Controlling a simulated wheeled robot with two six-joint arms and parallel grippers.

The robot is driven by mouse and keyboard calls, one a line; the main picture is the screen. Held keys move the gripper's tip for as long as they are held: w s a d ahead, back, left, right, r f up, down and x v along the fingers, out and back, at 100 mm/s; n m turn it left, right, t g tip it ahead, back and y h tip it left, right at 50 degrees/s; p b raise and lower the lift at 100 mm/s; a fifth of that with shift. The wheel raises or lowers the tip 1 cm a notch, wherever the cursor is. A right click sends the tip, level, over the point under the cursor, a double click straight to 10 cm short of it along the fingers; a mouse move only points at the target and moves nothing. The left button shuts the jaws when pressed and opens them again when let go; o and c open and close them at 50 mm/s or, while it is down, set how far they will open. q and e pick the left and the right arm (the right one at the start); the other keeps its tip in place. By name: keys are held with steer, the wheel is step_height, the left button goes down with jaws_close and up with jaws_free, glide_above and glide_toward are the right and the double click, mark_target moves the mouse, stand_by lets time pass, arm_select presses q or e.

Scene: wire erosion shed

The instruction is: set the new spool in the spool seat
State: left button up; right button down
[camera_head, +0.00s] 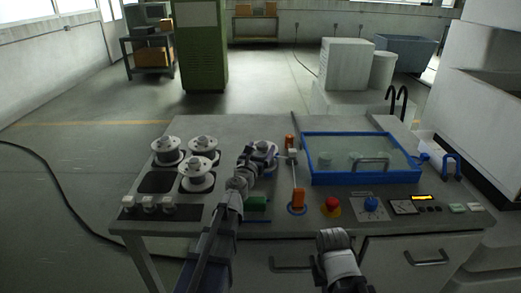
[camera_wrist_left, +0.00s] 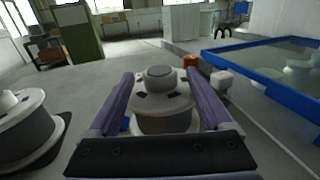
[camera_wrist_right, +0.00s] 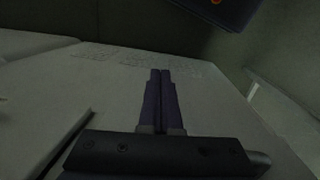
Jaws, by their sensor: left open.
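A white spool (camera_wrist_left: 162,112) with a round hub on top stands upright between my left gripper's two purple fingers (camera_wrist_left: 160,105). The fingers are open, one on each side of it. In the head view this spool (camera_head: 264,147) is partly covered by my left gripper (camera_head: 258,156), in the middle of the bench. What lies under the spool is hidden, so I cannot tell the seat itself. Three more white spools (camera_head: 168,150) (camera_head: 203,148) (camera_head: 197,173) stand on dark pads at the bench's left. My right gripper (camera_wrist_right: 160,100) is shut with nothing between its fingers, low over a pale surface.
An empty dark pad (camera_head: 157,182) lies at the front left.

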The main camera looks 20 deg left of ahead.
arm_select(q)
steer(key=s, duration=0.7)
steer(key=shift+s+a+r, duration=0.1)
steer(key=shift+s, duration=0.15)
steer(key=shift+r, duration=0.1)
